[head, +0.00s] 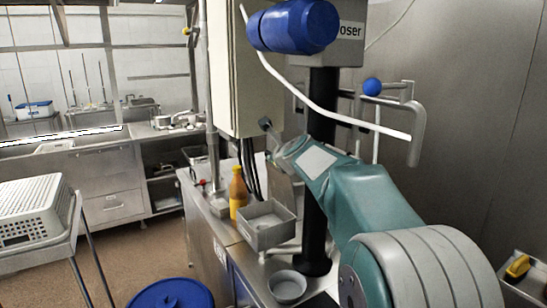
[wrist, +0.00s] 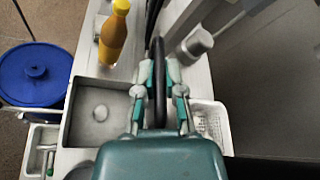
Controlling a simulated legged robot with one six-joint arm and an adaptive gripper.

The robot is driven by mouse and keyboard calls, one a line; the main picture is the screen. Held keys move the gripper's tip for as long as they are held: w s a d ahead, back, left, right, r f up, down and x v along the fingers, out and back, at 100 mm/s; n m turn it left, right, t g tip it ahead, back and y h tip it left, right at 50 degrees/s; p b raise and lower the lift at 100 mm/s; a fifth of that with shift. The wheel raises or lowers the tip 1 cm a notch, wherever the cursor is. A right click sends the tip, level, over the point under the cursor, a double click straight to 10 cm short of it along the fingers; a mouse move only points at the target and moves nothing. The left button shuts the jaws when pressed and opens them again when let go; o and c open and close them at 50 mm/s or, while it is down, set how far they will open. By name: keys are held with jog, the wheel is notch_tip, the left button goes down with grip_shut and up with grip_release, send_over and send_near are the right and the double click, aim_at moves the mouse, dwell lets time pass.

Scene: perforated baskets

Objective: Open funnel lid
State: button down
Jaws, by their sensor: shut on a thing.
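In the wrist view, my gripper (wrist: 158,72) has its two teal and grey fingers on either side of a dark rounded bar (wrist: 160,48) and is shut on it. The bar runs up the picture between the fingers. I cannot tell whether it is the handle of the funnel lid, and I cannot make out a funnel clearly. In the head view, my teal arm reaches up and left toward the tall cream cabinet (head: 232,70) and the black post (head: 321,130).
A grey open box (head: 266,233), a yellow bottle (head: 238,193) and a grey bowl (head: 287,286) stand on the steel counter below. A blue-lidded bin (head: 171,294) is on the left. A white pipe (head: 330,113) and a blue ball (head: 372,86) are near my arm.

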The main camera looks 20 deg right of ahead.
jog(key=c, duration=0.8)
grip_release()
jog(key=shift+o, duration=0.4)
jog(key=shift+d, duration=0.1)
jog(key=v, duration=1.2)
jog(key=shift+f, duration=0.1)
jog(key=shift+c, duration=0.3)
